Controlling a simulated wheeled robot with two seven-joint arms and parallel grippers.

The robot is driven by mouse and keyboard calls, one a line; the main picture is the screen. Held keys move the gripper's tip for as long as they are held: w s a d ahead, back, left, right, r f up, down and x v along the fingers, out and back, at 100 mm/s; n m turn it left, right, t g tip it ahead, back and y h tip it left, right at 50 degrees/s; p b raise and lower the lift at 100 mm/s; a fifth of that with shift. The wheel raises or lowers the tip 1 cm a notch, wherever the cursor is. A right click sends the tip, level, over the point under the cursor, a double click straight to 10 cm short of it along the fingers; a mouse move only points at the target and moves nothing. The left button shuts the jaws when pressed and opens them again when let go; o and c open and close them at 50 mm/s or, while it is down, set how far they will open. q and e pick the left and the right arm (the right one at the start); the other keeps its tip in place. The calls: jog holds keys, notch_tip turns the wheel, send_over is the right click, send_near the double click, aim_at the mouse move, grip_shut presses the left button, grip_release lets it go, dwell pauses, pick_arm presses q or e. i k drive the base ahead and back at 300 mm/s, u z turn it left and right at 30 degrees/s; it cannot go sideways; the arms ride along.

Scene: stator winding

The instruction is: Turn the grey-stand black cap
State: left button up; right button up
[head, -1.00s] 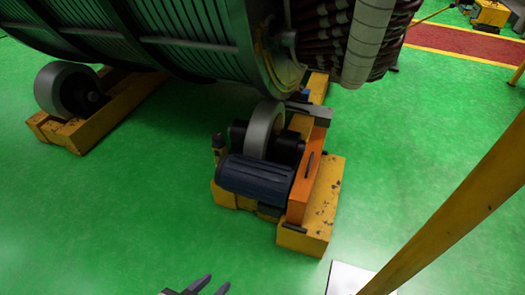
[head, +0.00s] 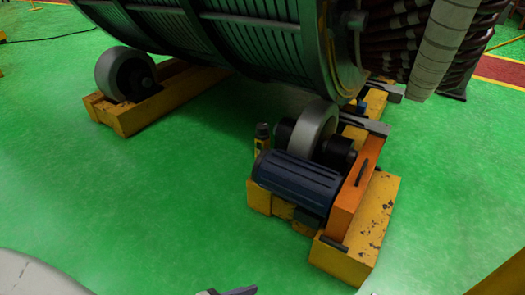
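I cannot make out a grey stand with a black cap for sure. A short yellow post (head: 261,146) with a dark top (head: 262,130) stands at the left of the near roller stand, upright and untouched. Dark gripper fingers (head: 230,292) just show at the bottom edge, well apart from the post and the roller stand. They seem to be my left gripper's, as a pale link of mine enters at the lower left. Most of this gripper is cut off, so its opening is unclear. My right gripper is out of view.
A large stator (head: 260,35) rests above a yellow-orange roller stand (head: 378,215) with a blue motor (head: 298,178) and grey wheel (head: 315,128). Another yellow roller stand (head: 165,105) is at the left. A yellow beam (head: 500,280) is at the lower right. Green floor (head: 130,200) is clear.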

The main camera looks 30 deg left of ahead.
aim_at(261, 129)
jog(key=u, duration=2.3)
jog(key=i, duration=2)
jog(key=z, duration=3.6)
jog(key=i, duration=0.45)
jog(key=u, duration=0.1)
